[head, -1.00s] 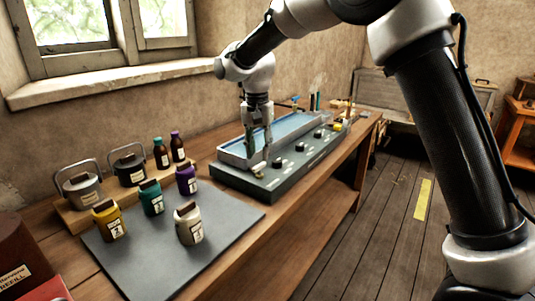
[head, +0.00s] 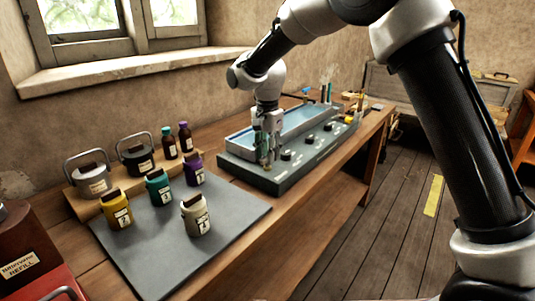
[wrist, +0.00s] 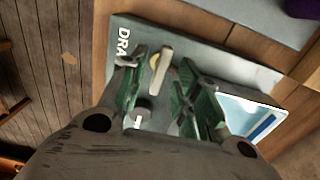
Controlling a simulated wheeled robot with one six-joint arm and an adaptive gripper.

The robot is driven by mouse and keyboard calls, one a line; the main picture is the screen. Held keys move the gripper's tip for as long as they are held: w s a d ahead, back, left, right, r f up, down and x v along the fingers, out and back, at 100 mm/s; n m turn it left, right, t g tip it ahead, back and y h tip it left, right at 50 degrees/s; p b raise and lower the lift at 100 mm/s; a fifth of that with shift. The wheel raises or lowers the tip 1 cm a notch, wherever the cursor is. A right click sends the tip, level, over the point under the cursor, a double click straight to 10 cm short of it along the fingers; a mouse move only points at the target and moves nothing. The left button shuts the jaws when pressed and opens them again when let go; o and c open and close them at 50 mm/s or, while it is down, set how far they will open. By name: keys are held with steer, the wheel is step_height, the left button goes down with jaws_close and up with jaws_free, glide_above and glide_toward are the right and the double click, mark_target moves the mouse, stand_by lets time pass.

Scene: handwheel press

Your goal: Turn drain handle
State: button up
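The drain handle (wrist: 162,70) is a pale bar on a round brass base, on the grey panel (wrist: 222,64) beside the partly visible letters "DRA". My gripper (wrist: 164,82) is open, with green-padded fingers on either side of the handle in the wrist view. A gap shows between the bar and each finger; I cannot tell whether the tips reach down to its height. In the head view my gripper (head: 266,156) is at the near end of the long console (head: 284,182), and it largely hides the handle there.
A dark knob (wrist: 143,108) sits close to the handle, between the fingers in the wrist view. A blue-lined tray (head: 303,121) runs along the console's back. Several labelled jars, such as a white one (head: 196,215), stand on the grey mat (head: 165,262) to the left.

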steer(key=shift+f, duration=0.3)
steer(key=shift+c, duration=0.2)
jaws_close()
